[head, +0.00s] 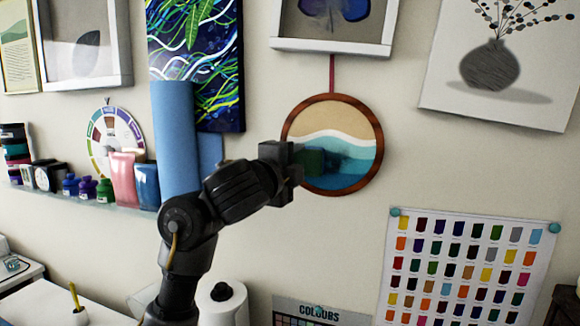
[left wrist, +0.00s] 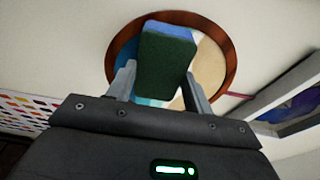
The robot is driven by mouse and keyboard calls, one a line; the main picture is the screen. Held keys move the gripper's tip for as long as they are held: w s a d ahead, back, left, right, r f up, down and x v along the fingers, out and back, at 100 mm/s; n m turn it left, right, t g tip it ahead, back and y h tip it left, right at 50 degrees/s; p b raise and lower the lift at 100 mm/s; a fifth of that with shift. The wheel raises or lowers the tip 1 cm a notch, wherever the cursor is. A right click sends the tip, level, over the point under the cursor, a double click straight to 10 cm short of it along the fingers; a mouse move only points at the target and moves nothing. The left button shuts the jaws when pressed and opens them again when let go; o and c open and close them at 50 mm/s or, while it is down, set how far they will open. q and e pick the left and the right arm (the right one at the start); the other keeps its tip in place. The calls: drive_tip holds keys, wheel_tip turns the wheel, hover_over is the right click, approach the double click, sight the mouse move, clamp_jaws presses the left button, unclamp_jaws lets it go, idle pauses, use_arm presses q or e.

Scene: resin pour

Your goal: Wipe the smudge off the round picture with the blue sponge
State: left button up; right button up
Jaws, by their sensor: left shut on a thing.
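The round picture (head: 350,115) hangs on the wall in a brown wooden frame, with sand, white and teal bands. A dark smudge (head: 348,152) shows on its middle, partly hidden. My left gripper (head: 294,172) is at the picture's left edge in the head view. It is shut on the sponge (left wrist: 166,65), which has a dark green face and a blue edge. In the left wrist view the sponge covers much of the round picture (left wrist: 212,68). I cannot tell whether the sponge touches the picture. My right gripper is in neither view.
A colour chart (head: 460,270) is pinned at the lower right. A framed butterfly picture (head: 330,47) hangs just above. A shelf with paint pots (head: 85,188) and tubes is at the left. A paper roll (head: 222,305) stands below. Bare wall lies right of the round picture.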

sight(316, 164)
use_arm(q)
drive_tip(key=shift+w+d+b, duration=0.2)
drive_tip(key=shift+w+b, duration=0.3)
drive_tip(key=shift+b, duration=0.05)
drive_tip(key=shift+d, duration=0.1)
drive_tip(key=shift+s+d+f+b, duration=0.1)
drive_tip(key=shift+s+d+b, duration=0.2)
drive_tip(key=shift+d, duration=0.3)
drive_tip(key=shift+s+d+b, duration=0.2)
drive_tip(key=shift+d, duration=0.3)
drive_tip(key=shift+s+d+b, duration=0.15)
drive_tip(key=shift+d, duration=0.35)
drive_tip(key=shift+s+d+b, duration=0.15)
drive_tip(key=shift+d+b, duration=0.3)
drive_tip(key=shift+d, duration=0.15)
drive_tip(key=shift+s+d+b, duration=0.15)
drive_tip(key=shift+d+b, duration=0.05)
drive_tip(key=shift+d, duration=0.35)
drive_tip(key=shift+s+d+b, duration=0.15)
drive_tip(key=shift+d, duration=0.4)
drive_tip(key=shift+d, duration=0.1)
